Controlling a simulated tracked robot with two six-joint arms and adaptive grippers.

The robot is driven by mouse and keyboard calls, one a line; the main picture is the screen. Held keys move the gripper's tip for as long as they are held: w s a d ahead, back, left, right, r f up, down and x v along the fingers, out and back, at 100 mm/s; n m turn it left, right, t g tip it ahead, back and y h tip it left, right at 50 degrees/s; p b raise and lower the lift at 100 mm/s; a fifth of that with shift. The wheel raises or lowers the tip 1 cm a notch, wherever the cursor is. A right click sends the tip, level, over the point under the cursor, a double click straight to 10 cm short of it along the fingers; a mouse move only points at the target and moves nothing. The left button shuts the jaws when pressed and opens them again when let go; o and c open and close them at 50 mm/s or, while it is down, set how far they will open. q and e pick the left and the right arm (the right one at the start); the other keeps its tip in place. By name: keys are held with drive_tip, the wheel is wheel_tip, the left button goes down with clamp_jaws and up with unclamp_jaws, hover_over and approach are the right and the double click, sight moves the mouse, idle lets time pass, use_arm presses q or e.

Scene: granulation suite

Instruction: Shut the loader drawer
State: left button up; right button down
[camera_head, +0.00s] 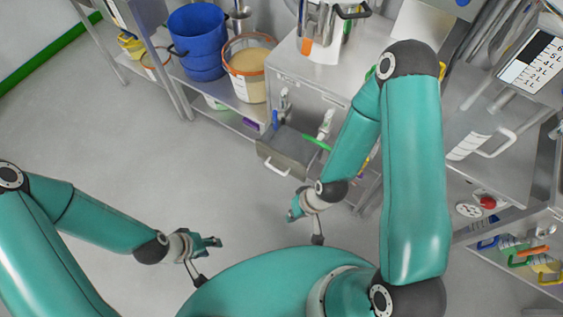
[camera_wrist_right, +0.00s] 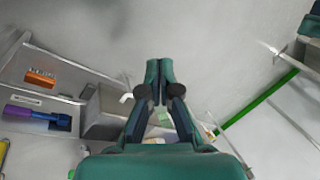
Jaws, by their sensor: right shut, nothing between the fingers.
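The loader drawer (camera_head: 283,158) stands pulled out from the steel cabinet below the worktop, its grey front and pale handle (camera_head: 272,167) facing the open floor. Green and white items show behind the front. My right gripper (camera_head: 293,210) is shut and empty, in front of the drawer and apart from it. In the right wrist view its fingertips (camera_wrist_right: 158,67) meet, with the drawer (camera_wrist_right: 106,112) to the left, partly hidden behind the gripper. My left gripper (camera_head: 214,242) hangs over bare floor, away from the drawer; its finger gap is too small to judge.
Blue buckets (camera_head: 197,42) and a cream-filled tub (camera_head: 247,68) stand on a shelf left of the cabinet. A steel bench with a red button (camera_head: 487,202) is at right. The floor (camera_head: 130,150) left of the drawer is clear.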

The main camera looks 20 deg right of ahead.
sight(282, 162)
drive_tip(key=w+d+f+n+t+y+b, duration=0.1)
drive_tip(key=w+d+f+n+t+b, duration=0.1)
drive_tip(key=w+f+n+t+b, duration=0.6)
drive_tip(key=w+d+f+n+t+y+b, duration=0.1)
drive_tip(key=w+d+f+n+t+b, duration=0.3)
drive_tip(key=f+n+b, duration=0.95)
drive_tip(key=w+r+t+b, duration=0.1)
drive_tip(key=w+b, duration=0.2)
drive_tip(key=w, duration=0.1)
drive_tip(key=w+r+n+t+y+b, duration=0.1)
drive_tip(key=w+r+b, duration=0.1)
drive_tip(key=w+b, duration=0.2)
drive_tip(key=w+a+r+n+t+b, duration=0.1)
drive_tip(key=w+r+b, duration=0.1)
drive_tip(key=w+b, duration=0.2)
drive_tip(key=shift+w+a+r+n, duration=0.1)
drive_tip(key=shift+r+n, duration=0.1)
drive_tip(key=shift+n, duration=0.05)
drive_tip(key=shift+w+d, duration=0.35)
drive_tip(key=shift+d, duration=0.05)
